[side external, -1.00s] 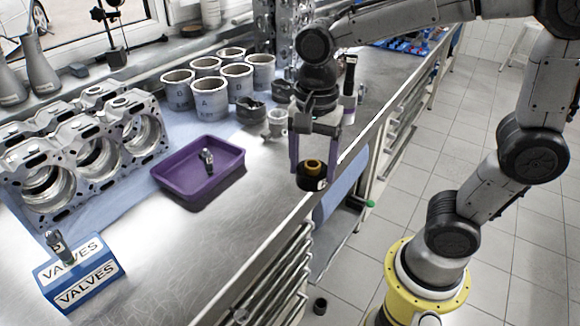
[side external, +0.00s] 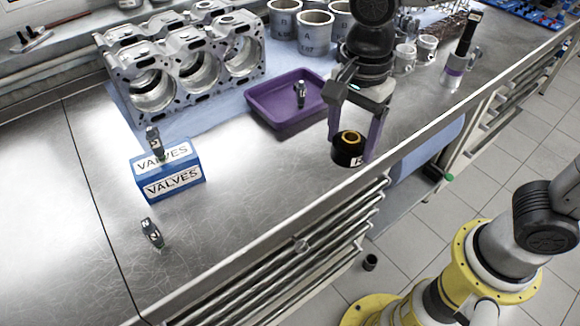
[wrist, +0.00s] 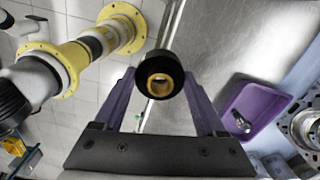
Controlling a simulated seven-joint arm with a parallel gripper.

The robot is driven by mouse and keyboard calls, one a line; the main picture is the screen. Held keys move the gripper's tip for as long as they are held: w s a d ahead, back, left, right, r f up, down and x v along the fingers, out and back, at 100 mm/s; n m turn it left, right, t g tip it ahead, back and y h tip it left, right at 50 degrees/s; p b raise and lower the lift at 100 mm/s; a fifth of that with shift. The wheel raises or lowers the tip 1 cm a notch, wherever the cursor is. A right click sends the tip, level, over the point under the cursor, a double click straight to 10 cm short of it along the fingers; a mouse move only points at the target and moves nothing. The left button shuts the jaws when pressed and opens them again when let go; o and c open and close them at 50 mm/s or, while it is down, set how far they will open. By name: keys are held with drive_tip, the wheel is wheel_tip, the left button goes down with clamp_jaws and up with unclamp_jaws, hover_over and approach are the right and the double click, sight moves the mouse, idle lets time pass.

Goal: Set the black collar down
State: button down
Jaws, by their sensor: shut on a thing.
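The black collar (side external: 349,155) is a short dark ring with a brass-coloured inner part and a small white label on its side. My gripper (side external: 352,146) has purple fingers, which are shut on the collar from both sides and hold it in the air. In the side view it appears near the bench's front edge, to the right of and nearer than the purple tray (side external: 270,118). In the wrist view the collar (wrist: 160,75) sits between the fingertips of my gripper (wrist: 159,80), with the bench edge behind it. Its exact height above the bench is hard to tell.
The blue VALVES box (side external: 168,187) has a small dark metal part on it. The engine block (side external: 185,70) and grey cylinders (side external: 315,33) are at the back. Bare steel bench (side external: 240,215) lies between box and front edge.

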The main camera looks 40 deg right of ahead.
drive_tip(key=w+a+f, duration=0.1)
drive_tip(key=w+f, duration=0.1)
drive_tip(key=w, duration=0.1)
drive_tip(key=w+a+f, duration=0.3)
drive_tip(key=w+f, duration=0.2)
drive_tip(key=shift+w+a, duration=0.3)
drive_tip(key=shift+w+a+f, duration=0.2)
drive_tip(key=shift+w+f, duration=0.05)
drive_tip(key=shift+f, duration=0.2)
drive_tip(key=shift+w+a+f, duration=0.1)
drive_tip(key=shift+w+f, duration=0.05)
drive_tip(key=shift+f, duration=0.75)
drive_tip(key=shift+w+f, duration=0.1)
drive_tip(key=shift+f, duration=0.8)
unclamp_jaws()
drive_tip(key=shift+f, duration=0.2)
